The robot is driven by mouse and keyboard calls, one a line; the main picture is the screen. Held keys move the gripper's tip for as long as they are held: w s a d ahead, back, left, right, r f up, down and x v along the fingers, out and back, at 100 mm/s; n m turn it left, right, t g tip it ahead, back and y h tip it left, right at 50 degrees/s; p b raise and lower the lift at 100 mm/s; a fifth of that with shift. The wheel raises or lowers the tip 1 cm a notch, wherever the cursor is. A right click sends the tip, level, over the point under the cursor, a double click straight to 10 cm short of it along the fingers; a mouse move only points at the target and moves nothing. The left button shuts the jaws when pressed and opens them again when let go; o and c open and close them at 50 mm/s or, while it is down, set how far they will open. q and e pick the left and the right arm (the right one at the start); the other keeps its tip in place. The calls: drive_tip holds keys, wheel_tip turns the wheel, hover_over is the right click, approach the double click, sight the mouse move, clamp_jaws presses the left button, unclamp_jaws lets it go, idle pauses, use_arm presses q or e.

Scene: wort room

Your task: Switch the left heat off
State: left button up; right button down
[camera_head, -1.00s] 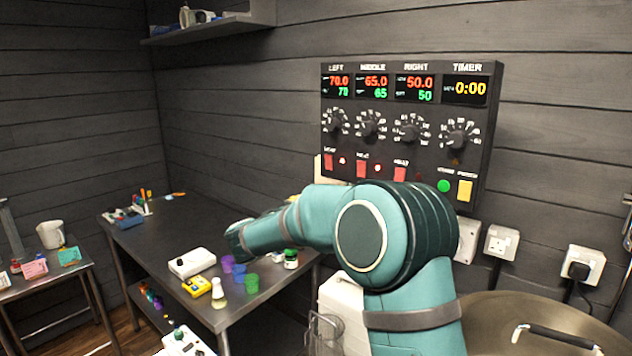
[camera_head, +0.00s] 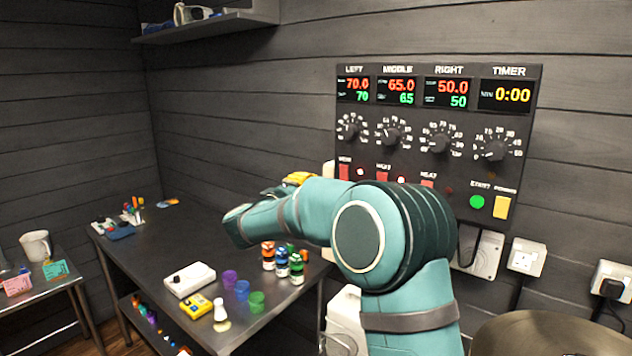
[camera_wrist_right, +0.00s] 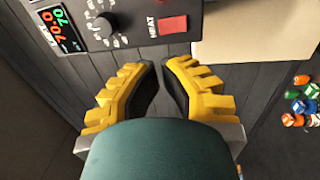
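The left heat switch, a red rocker (camera_head: 344,172), is at the lower left of the black control panel (camera_head: 470,160). The LEFT display (camera_head: 354,90) reads 70.0 over 70. In the wrist view the red HEAT switch (camera_wrist_right: 172,25) lies just beyond the fingertips, apart from them. My right gripper (camera_wrist_right: 161,67) has yellow fingers with black pads, tips drawn close together with only a narrow gap and nothing between. In the head view its yellow part (camera_head: 300,178) shows left of and below the switch. My left gripper is not in view.
A steel table (camera_head: 170,240) on the left holds bottles (camera_head: 282,262), small coloured cups (camera_head: 242,290), a white device (camera_head: 190,280) and a yellow meter (camera_head: 195,306). A large round steel vessel (camera_head: 540,338) stands at lower right. Sockets (camera_head: 526,258) are on the wall.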

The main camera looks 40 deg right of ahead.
sight(345, 163)
drive_tip(key=p+x, duration=0.3)
drive_tip(key=x, duration=0.9)
drive_tip(key=shift+w, duration=0.1)
drive_tip(key=shift+d+b, duration=0.35)
drive_tip(key=shift+b, duration=0.55)
drive_tip(key=shift+d+r, duration=0.1)
drive_tip(key=shift+r, duration=0.25)
drive_tip(key=shift+y, duration=0.5)
drive_tip(key=shift+d, duration=0.1)
